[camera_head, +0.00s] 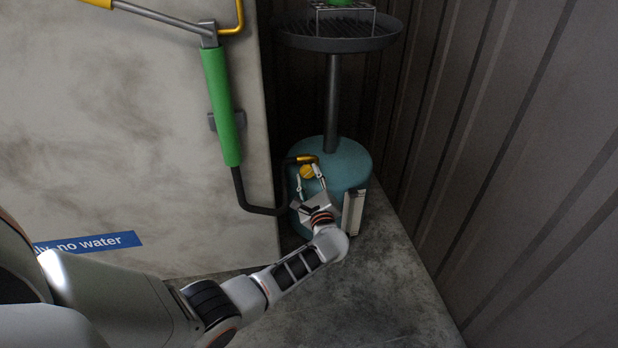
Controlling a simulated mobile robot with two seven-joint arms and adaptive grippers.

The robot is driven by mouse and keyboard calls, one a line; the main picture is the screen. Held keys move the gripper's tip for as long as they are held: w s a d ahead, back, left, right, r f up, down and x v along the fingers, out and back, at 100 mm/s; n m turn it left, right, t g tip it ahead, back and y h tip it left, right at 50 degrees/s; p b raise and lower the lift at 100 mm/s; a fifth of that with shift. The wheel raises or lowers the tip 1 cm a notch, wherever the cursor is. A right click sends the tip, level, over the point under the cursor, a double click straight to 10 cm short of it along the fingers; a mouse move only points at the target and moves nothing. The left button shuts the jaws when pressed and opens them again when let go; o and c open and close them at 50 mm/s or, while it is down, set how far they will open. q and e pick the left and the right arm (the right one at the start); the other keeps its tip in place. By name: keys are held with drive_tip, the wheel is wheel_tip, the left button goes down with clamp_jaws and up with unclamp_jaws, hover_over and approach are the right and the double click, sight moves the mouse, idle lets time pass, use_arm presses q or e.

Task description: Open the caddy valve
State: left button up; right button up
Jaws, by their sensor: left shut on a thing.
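The caddy is a round teal tank (345,160) on the floor in the corner, with a dark post rising from its top. A small yellow valve knob (307,172) shows at its left front side, just below a yellow-orange fitting (306,159) with a dark hose. My left gripper (310,180) reaches up to the knob from below, with a finger on each side. It is shut on the yellow knob, though the contact is small and partly hidden. My right gripper is not in view.
A wide dark dish (338,35) tops the post, with a wire rack (344,14) on it. A pale panel (130,160) stands close on the left, with a green-sleeved handle (220,105). A corrugated wall (500,140) closes the right. Bare floor (390,290) lies in front.

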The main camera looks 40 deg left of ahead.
use_arm(q)
drive_tip(key=n, duration=0.4)
drive_tip(key=shift+n, duration=2.6)
drive_tip(key=shift+d, duration=0.1)
drive_tip(key=o, duration=1.1)
drive_tip(key=v, duration=0.7)
drive_tip(key=shift+s+d+r, duration=0.1)
drive_tip(key=shift+d, duration=0.1)
